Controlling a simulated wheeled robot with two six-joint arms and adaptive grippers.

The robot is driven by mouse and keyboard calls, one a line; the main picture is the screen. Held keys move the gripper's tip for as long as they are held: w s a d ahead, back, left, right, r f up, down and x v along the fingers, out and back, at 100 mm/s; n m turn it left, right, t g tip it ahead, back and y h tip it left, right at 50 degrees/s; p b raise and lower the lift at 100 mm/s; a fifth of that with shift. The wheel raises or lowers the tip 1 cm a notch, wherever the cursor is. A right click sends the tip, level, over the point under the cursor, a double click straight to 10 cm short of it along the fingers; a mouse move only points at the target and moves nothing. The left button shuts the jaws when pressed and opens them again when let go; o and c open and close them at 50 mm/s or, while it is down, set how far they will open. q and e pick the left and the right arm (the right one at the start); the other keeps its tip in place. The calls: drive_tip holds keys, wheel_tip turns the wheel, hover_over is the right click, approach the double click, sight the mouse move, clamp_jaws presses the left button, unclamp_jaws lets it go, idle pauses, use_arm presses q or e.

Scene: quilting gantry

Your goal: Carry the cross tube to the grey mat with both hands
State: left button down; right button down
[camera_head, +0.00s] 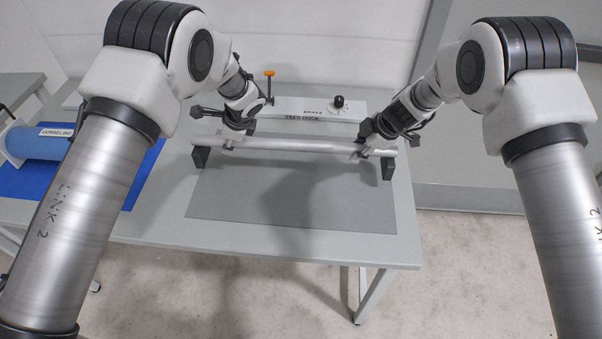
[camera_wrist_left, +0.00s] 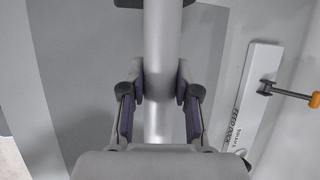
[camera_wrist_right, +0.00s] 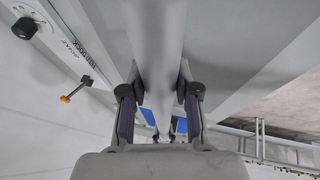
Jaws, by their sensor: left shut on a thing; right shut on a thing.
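The cross tube (camera_head: 290,145) is a long silver tube lying left to right across the table. It runs above the back part of the grey mat (camera_head: 300,205), with a black support block (camera_head: 388,169) under its right end and another (camera_head: 200,158) under its left end. I cannot tell whether it touches the blocks. My left gripper (camera_head: 231,143) is shut on the tube near its left end; the tube passes between its fingers in the left wrist view (camera_wrist_left: 160,60). My right gripper (camera_head: 360,152) is shut on it near its right end.
A white feed dock (camera_head: 300,111) with a black knob (camera_head: 338,102) and an orange-topped lever (camera_head: 270,83) stands behind the tube. A blue roll (camera_head: 38,143) lies on a blue mat (camera_head: 135,181) at the left. The front of the grey mat is clear.

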use_arm(q)
drive_tip(key=shift+w+d, duration=0.15)
drive_tip(key=shift+d, duration=0.15)
use_arm(e)
drive_tip(key=shift+d, duration=0.25)
use_arm(q)
drive_tip(key=shift+w, duration=0.1)
drive_tip(key=shift+a+f, duration=0.1)
use_arm(e)
drive_tip(key=shift+w+a, duration=0.1)
use_arm(q)
drive_tip(key=shift+f, duration=0.15)
use_arm(e)
drive_tip(key=shift+f, duration=0.15)
